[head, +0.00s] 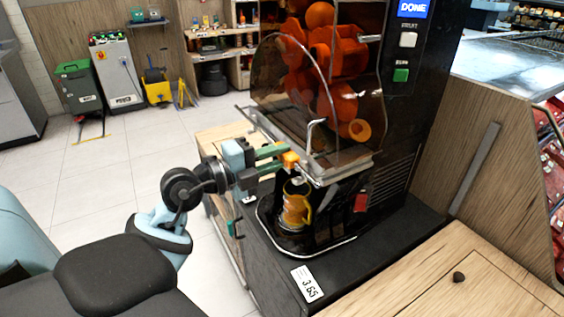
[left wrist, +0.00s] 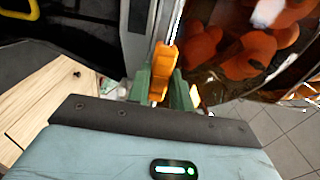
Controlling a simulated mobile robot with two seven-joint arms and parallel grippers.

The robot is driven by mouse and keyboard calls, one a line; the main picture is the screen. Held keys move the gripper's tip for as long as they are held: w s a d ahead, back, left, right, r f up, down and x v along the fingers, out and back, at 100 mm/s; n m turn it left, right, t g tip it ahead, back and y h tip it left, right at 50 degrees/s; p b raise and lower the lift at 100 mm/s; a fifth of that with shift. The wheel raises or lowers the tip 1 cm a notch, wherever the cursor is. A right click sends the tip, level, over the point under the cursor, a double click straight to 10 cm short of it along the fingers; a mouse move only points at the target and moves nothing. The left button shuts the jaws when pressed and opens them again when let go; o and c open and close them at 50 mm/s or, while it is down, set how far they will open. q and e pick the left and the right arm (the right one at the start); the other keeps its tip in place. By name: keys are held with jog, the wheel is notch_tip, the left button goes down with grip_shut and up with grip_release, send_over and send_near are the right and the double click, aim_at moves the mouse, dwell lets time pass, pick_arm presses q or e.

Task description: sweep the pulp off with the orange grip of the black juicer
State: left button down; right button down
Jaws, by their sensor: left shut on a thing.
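The black juicer (head: 415,120) stands on a dark counter, with oranges and orange parts behind its clear cover (head: 300,85). A blue screen on it reads "DONE". The small orange grip (head: 290,159) is at the lower front of the cover; in the left wrist view the orange grip (left wrist: 163,72) stands upright between the green fingers. My left gripper (head: 284,158) is shut on the orange grip. A jug with orange juice (head: 296,208) stands below, under the spout area. Pulp cannot be made out clearly. My right gripper is not in view.
A price card (head: 307,284) is on the counter's front edge. A wooden counter with a dark knob (head: 458,277) is at the lower right. A green bin (head: 77,88) and yellow mop bucket (head: 158,88) stand far back left.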

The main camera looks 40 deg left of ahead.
aim_at(268, 139)
pick_arm(q)
jog(key=w+a, duration=0.1)
jog(key=a, duration=0.3)
jog(key=w+a, duration=0.1)
jog(key=a, duration=0.1)
jog(key=shift+w+a+p, duration=0.25)
jog(key=shift+w+p, duration=0.1)
jog(key=shift+w+a, duration=0.2)
jog(key=shift+a, duration=0.25)
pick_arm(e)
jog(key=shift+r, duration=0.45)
pick_arm(q)
jog(key=c, duration=1.3)
grip_release()
jog(key=shift+c, duration=0.2)
jog(key=shift+o, duration=0.5)
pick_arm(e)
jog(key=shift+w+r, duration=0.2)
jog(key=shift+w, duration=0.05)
pick_arm(q)
jog(key=shift+s, duration=0.1)
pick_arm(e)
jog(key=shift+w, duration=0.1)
